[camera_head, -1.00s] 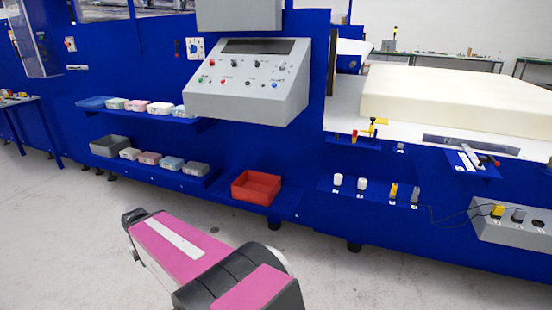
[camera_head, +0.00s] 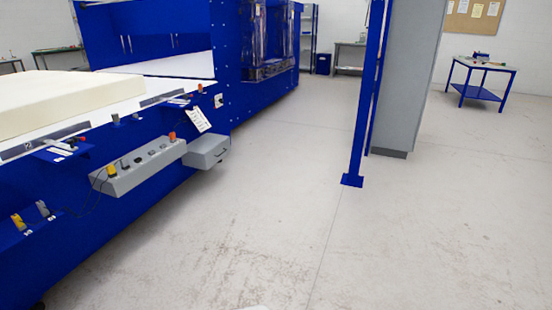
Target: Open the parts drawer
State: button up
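A small pale shape at the bottom edge is too cut off to tell.
The blue machine (camera_head: 150,215) fills the left side, with a thick cream foam block (camera_head: 60,100) on top. A blue post (camera_head: 366,110) and a grey cabinet (camera_head: 408,80) stand right of the middle. A blue table (camera_head: 480,82) is at the far right. The concrete floor (camera_head: 250,230) between is clear.

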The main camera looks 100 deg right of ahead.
aim_at(212, 157)
jog(key=z, duration=3.3)
jog(key=i+l, duration=0.2)
jog(key=i, duration=0.65)
jog(key=i+l+z, duration=0.1)
jog(key=i+l, duration=0.15)
jog(key=i, duration=0.65)
jog(key=i+l, duration=0.15)
jog(key=i, duration=0.75)
jog(key=i+l+z, duration=0.1)
jog(key=i, duration=0.75)
